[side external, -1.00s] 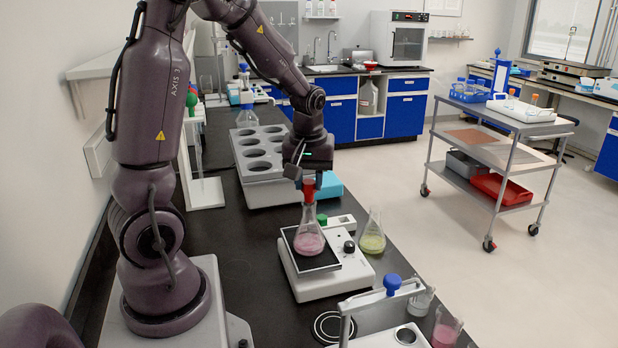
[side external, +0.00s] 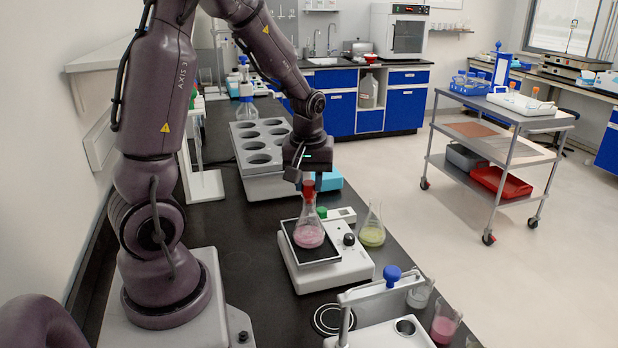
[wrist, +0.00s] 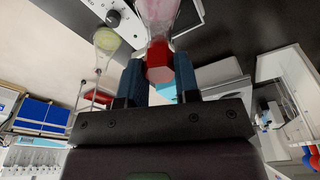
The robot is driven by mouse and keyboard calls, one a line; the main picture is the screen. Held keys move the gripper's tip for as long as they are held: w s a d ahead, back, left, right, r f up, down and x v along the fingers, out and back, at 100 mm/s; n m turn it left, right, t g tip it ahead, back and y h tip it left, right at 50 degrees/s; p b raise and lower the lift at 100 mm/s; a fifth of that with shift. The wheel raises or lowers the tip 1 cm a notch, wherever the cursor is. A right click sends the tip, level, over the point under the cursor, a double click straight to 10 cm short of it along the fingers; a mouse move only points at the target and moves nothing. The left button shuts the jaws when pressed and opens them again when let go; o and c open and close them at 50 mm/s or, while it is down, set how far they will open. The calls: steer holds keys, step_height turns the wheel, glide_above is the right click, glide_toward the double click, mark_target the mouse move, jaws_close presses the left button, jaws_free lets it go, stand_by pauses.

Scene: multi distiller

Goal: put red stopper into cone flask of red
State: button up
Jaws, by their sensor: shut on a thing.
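The red stopper (side external: 308,187) is at the mouth of the conical flask with pink liquid (side external: 309,235). The flask stands upright on the black plate of a white stirrer (side external: 330,268). My gripper (side external: 308,181) points down and is shut on the red stopper. In the wrist view the red stopper (wrist: 159,62) is between the blue fingers of my gripper (wrist: 160,78), lined up with the pink flask (wrist: 160,18). I cannot tell how deep the stopper sits in the neck.
A flask with yellow-green liquid (side external: 373,233) stands right of the stirrer. A green stopper (side external: 321,212) is behind the red flask. A grey rack with round holes (side external: 262,165) stands behind. A blue stopper (side external: 392,273) is on a white stand in front.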

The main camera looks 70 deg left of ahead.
steer(key=shift+f, duration=0.25)
steer(key=o, duration=0.9)
steer(key=shift+o, duration=0.2)
steer(key=shift+r, duration=0.1)
step_height(320, 180, up, 13)
steer(key=d, duration=0.1)
steer(key=shift+s+d, duration=0.4)
steer(key=shift+f, duration=0.2)
